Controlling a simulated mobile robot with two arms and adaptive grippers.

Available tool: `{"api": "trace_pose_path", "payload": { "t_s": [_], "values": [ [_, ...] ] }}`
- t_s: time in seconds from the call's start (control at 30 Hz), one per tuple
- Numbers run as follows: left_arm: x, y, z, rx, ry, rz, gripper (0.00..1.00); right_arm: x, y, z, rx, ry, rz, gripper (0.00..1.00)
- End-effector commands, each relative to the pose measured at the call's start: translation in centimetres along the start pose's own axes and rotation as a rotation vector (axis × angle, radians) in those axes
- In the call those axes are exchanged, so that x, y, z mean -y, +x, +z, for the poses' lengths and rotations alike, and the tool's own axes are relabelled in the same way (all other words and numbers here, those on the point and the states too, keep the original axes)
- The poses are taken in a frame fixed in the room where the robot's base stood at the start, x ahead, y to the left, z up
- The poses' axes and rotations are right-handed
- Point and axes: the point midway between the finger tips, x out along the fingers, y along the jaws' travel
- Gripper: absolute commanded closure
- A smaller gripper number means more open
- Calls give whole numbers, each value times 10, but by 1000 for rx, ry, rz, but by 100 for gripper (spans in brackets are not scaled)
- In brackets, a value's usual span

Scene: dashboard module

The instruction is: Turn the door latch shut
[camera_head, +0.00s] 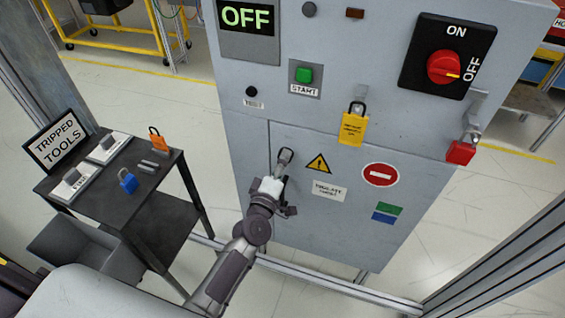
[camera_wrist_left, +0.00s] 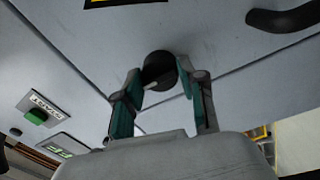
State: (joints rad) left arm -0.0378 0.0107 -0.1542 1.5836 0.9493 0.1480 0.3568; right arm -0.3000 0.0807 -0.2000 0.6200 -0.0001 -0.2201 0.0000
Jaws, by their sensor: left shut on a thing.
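The grey cabinet door (camera_head: 340,215) is closed in its frame as far as I can see. The door latch shows in the left wrist view as a round dark knob (camera_wrist_left: 159,70) with a light tab, beside a panel seam. My left gripper (camera_head: 284,160) reaches up to the door in the head view and covers most of the latch. In the wrist view its two teal-padded fingers (camera_wrist_left: 165,88) are on either side of the knob, shut on it. The latch's exact angle is hard to tell. My right gripper is not in view.
A dark handle (camera_wrist_left: 285,16) is near the latch. Above are a START button (camera_head: 303,75), an orange padlock (camera_head: 352,128), a red padlock (camera_head: 460,152) and a red rotary switch (camera_head: 444,68). A black cart (camera_head: 150,205) stands left. Floor between cart and cabinet is clear.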

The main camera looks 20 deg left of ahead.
Motion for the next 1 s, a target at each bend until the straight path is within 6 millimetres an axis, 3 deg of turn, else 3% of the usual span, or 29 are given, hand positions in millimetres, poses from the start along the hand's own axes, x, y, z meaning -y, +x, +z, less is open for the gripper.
{"api": "trace_pose_path", "payload": {
  "t_s": [0.53,0.57,0.67,0.7,1.0],
  "values": [
    [1,0,0,-1,-25,-2,94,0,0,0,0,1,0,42],
    [1,0,0,-1,-25,-3,55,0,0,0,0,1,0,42],
    [1,0,0,-1,-24,-2,38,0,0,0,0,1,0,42],
    [1,0,0,-1,-23,-2,34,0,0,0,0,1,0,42],
    [0,-1,0,-1,-21,-1,34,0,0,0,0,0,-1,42]
  ]
}}
